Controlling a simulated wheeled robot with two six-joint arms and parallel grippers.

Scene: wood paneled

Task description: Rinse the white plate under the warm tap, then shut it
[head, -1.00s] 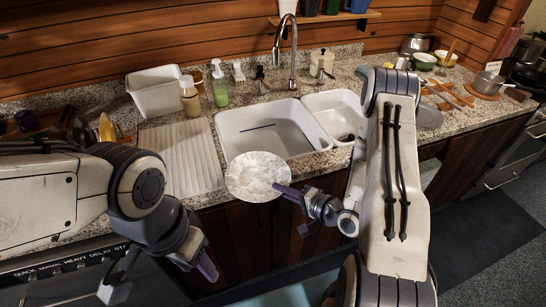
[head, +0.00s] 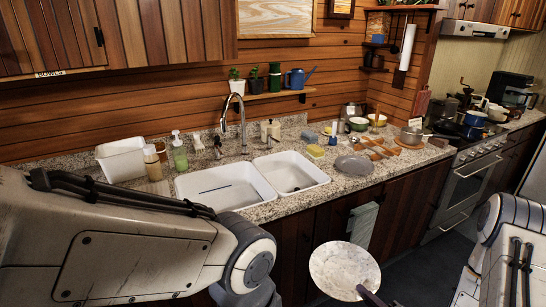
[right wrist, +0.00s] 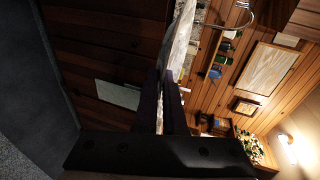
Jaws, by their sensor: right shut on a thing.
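The white plate (head: 343,268), with grey marbling, is held out in front of the counter, low in the head view. My right gripper (head: 369,295) is shut on its near rim. In the right wrist view the plate (right wrist: 181,42) shows nearly edge-on between the fingers (right wrist: 160,105). The curved metal tap (head: 243,118) stands behind the double sink, with a small handle (head: 217,148) to its left. Which handle is the warm one I cannot tell. No water stream shows. My left arm crosses the lower left; its gripper is out of view.
The left basin (head: 222,206) holds a thin dark stick; the right basin (head: 312,170) is beside it. A white tub (head: 120,162) and soap bottle (head: 179,152) stand left. A towel (head: 363,222) hangs on the cabinet front.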

